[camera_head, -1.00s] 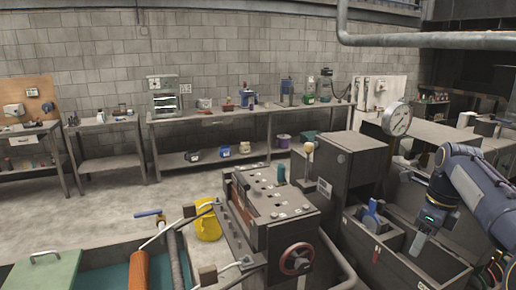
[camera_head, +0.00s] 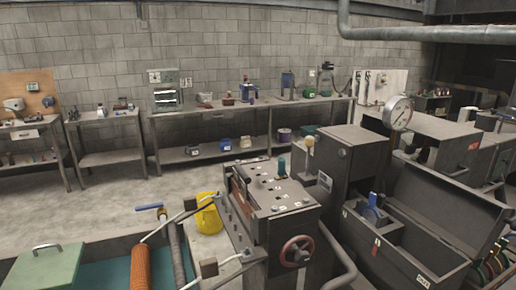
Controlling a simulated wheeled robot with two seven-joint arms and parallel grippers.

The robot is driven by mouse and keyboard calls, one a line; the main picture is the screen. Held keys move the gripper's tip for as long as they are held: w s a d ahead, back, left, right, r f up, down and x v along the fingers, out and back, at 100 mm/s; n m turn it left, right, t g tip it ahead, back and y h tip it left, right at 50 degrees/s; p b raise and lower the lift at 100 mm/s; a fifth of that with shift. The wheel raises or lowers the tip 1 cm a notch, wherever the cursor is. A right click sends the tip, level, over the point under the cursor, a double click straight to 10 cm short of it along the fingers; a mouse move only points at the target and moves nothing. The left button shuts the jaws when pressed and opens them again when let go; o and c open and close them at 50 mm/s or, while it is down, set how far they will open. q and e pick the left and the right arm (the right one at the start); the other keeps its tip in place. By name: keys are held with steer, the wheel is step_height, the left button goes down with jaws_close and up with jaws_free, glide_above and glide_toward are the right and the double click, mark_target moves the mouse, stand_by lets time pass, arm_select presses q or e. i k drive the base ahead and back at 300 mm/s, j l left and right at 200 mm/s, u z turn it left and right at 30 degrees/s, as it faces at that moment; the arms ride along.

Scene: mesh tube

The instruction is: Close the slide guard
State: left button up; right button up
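No part is plainly marked as the slide guard, so I cannot tell which piece it is or how it stands. A dark grey machine block (camera_head: 283,215) with a red handwheel (camera_head: 296,251) stands in the centre foreground. Its top plate has several holes and a teal knob. A reddish-brown strip (camera_head: 240,187) shows along its left side, with metal rods running left from it. Neither gripper is in view.
An open grey box (camera_head: 418,262) with a raised lid (camera_head: 445,192) stands at the right, a blue-handled tool inside. A yellow container (camera_head: 207,216) sits left of the machine. A green lid (camera_head: 45,268) lies at the lower left. Workbenches line the back wall; the floor before them is clear.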

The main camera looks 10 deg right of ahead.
mark_target(471, 221)
steer(key=z, duration=1.85)
steer(key=u, duration=0.55)
steer(key=i+l+u, duration=0.15)
steer(key=l+u, duration=0.5)
steer(key=l, duration=0.15)
steer(key=i+l+u, duration=0.1)
steer(key=l+u, duration=0.25)
steer(key=l, duration=0.1)
